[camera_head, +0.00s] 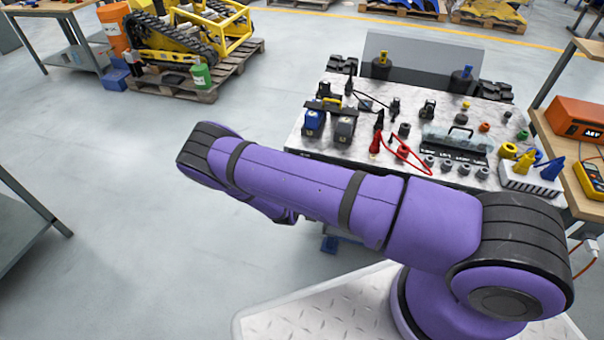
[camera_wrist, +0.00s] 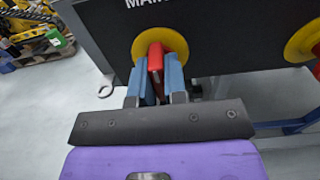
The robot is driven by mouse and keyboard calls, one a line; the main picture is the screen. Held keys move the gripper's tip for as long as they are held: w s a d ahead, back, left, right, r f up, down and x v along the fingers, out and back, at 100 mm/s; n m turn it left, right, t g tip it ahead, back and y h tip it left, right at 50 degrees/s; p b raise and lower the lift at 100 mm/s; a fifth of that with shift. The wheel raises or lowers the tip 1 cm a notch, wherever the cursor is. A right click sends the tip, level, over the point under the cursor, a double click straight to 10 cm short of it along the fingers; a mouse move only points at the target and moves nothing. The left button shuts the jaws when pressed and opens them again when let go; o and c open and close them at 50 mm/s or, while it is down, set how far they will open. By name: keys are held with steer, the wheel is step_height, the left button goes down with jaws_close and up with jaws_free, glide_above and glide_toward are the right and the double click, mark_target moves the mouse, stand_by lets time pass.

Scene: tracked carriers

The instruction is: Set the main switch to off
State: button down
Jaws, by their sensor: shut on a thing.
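The main switch shows in the wrist view as a red handle (camera_wrist: 155,57) on a round yellow plate (camera_wrist: 174,40), set in a dark panel face. White lettering above it is cut off at the picture's top and reads "MAIN" in part. My gripper (camera_wrist: 156,72) is shut on the red handle, with one blue finger on each side of it. In the head view my purple arm reaches left, and the gripper and switch are not visible there.
A second red handle (camera_wrist: 316,50) on a yellow plate (camera_wrist: 303,40) sits on the same panel at the right. A workbench (camera_head: 300,135) crowded with tools stands beyond my arm. A pallet (camera_head: 195,85) with a yellow tracked machine stands behind.

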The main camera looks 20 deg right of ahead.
steer(key=c, duration=1.2)
jaws_free()
steer(key=shift+o, duration=0.2)
steer(key=v, duration=1.1)
